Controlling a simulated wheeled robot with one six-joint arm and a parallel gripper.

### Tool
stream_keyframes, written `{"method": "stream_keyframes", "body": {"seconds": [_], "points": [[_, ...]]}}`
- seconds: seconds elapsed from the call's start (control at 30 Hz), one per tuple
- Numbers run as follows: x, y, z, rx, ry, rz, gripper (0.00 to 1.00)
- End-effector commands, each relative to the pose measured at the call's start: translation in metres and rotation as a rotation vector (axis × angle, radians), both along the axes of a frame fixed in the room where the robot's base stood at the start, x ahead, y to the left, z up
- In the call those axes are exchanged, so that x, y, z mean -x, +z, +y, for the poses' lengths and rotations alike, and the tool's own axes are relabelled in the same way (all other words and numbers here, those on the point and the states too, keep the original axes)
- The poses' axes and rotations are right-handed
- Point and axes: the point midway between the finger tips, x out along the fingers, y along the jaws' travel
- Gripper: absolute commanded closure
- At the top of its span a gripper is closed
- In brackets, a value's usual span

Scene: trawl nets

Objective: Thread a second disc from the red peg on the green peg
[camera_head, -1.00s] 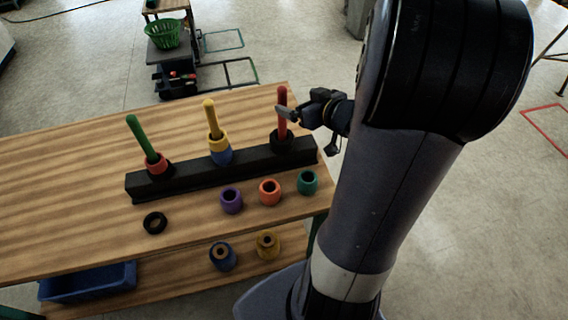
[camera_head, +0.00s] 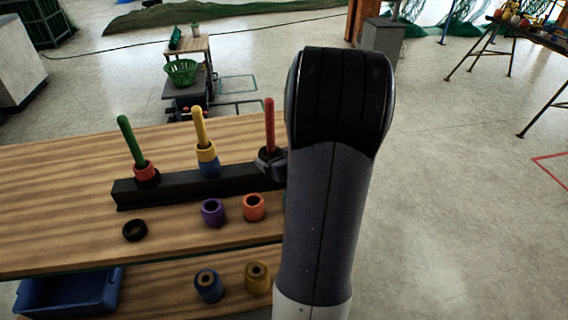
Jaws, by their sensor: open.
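The green peg (camera_head: 131,139) leans on the black rail at the left, with a red disc (camera_head: 145,168) low on it and a black part below. The red peg (camera_head: 269,126) stands at the rail's right end, bare along its upper part. My gripper (camera_head: 269,164) is low at the foot of the red peg, with its jaws open. The black disc on that peg is hard to tell from my dark fingers, so I cannot tell whether they touch it. My arm covers the area just right of the peg.
The yellow peg (camera_head: 200,126) between them carries a yellow disc (camera_head: 206,153) over a blue one (camera_head: 209,169). A black ring (camera_head: 135,230), a purple sleeve (camera_head: 213,212) and an orange sleeve (camera_head: 254,207) stand in front of the rail (camera_head: 180,188) on the table.

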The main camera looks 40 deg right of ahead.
Motion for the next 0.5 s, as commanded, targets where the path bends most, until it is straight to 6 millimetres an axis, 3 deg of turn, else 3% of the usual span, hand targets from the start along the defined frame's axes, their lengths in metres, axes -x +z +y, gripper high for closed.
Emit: {"method": "stream_keyframes", "body": {"seconds": [0.2,0.5], "points": [[-0.032,-0.014,-0.007,0.0,0.002,0.001,0.1],[-0.047,-0.02,-0.01,0.0,0.0,0.0,0.1]]}}
